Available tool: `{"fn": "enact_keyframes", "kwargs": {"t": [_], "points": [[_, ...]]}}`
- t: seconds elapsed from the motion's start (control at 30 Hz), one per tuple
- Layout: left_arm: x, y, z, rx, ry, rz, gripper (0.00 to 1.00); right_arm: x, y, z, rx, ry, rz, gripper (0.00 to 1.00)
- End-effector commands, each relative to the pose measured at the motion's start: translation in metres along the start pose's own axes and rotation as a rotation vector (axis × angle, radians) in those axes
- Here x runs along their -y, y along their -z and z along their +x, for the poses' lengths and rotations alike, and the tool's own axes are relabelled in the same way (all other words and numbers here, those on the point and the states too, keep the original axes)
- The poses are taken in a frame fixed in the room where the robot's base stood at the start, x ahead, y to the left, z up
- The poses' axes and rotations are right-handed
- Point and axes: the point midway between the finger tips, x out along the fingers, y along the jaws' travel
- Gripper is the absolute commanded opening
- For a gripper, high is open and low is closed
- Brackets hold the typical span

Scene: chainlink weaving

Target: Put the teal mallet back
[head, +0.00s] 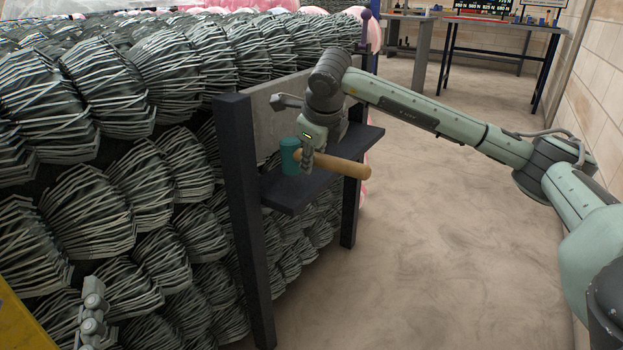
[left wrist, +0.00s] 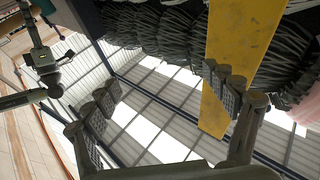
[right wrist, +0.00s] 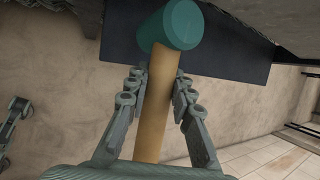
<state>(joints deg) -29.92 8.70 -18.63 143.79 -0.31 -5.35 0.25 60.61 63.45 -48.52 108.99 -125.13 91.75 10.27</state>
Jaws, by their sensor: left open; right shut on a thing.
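The teal mallet has a teal head (head: 290,156) and a tan wooden handle (head: 345,167). My right gripper (head: 307,157) is shut on the handle close to the head. In the right wrist view the handle runs between the fingers (right wrist: 155,92) and the head (right wrist: 178,26) lies beyond the fingertips. The mallet is roughly level at the dark shelf (head: 289,194) of the stand; I cannot tell whether it touches the shelf. The shelf also shows behind the mallet head in the right wrist view (right wrist: 235,64). My left gripper (head: 92,312) is open and empty at lower left, also in its wrist view (left wrist: 166,98).
A grey panel (head: 262,116) and dark posts (head: 246,230) frame the shelf. Stacked dark wire bundles (head: 95,225) fill the left. A yellow part (head: 22,325) is near my left gripper. Tables (head: 500,32) stand at the back. The floor (head: 430,260) at right is clear.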

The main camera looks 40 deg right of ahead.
Motion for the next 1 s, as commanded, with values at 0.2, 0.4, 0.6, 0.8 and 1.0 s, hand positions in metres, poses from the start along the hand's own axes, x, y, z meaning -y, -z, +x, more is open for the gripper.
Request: {"fn": "enact_keyframes", "kwargs": {"t": [0.2, 0.4, 0.6, 0.8, 1.0], "points": [[-0.003, 0.008, 0.0, -0.048, -0.004, -0.008, 0.85, -0.006, 0.008, 0.017, 0.0, 0.002, 0.002, 0.0], [-0.002, 0.019, -0.001, -0.121, -0.003, -0.006, 0.85, -0.018, 0.017, 0.043, -0.001, 0.001, 0.001, 0.0], [-0.001, 0.023, 0.0, -0.142, -0.002, -0.005, 0.85, -0.021, 0.018, 0.049, 0.0, 0.0, 0.002, 0.0], [-0.001, 0.023, -0.001, -0.141, -0.002, -0.005, 0.85, -0.022, 0.019, 0.051, -0.004, -0.002, 0.0, 0.35], [-0.001, 0.023, -0.001, -0.14, -0.002, -0.006, 0.85, -0.021, 0.019, 0.05, -0.002, -0.001, 0.001, 0.43]]}}
